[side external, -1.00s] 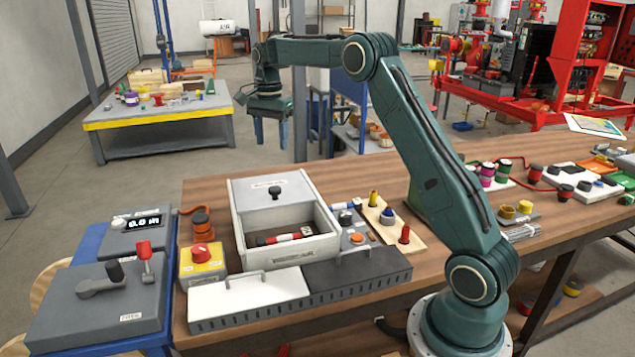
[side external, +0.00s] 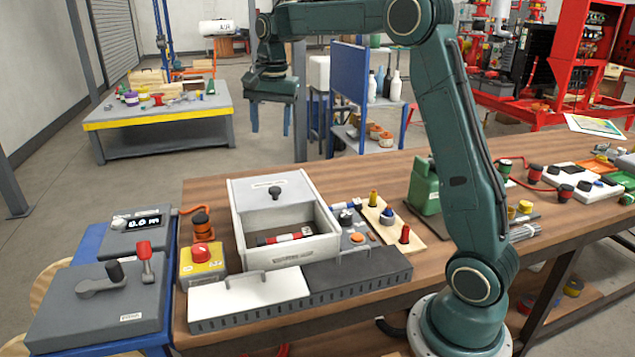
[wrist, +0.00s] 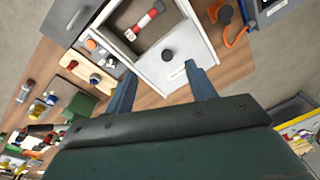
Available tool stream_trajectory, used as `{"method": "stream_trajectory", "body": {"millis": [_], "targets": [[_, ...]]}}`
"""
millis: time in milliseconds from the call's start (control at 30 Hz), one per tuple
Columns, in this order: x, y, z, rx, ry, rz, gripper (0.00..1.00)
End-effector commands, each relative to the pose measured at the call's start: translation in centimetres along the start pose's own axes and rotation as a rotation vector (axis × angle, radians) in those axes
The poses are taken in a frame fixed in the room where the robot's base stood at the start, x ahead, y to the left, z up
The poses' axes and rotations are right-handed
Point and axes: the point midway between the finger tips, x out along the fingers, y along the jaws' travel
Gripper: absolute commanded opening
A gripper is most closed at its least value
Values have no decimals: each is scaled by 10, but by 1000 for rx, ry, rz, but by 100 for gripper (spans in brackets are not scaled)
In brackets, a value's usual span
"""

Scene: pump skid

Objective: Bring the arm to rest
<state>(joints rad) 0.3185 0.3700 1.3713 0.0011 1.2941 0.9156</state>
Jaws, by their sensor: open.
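A white box (side external: 328,247) on the wooden bench (side external: 465,148) holds a red-and-white cylinder (side external: 285,236). A yellow box with a red knob (side external: 202,262), a grey lever box (side external: 95,305) and a green container (side external: 424,187) stand around. Air around my gripper is clear.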

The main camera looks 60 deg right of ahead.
Motion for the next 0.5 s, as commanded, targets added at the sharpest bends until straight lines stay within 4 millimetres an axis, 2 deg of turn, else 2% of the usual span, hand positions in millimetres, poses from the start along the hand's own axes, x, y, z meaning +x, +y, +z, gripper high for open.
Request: {"method": "stream_trajectory", "body": {"millis": [33, 200, 500], "targets": [[-9, 5, 11, -42, 9, -13, 56], [-29, 22, 44, -180, 34, -48, 56], [-52, 61, 101, -424, 85, -108, 56]]}}
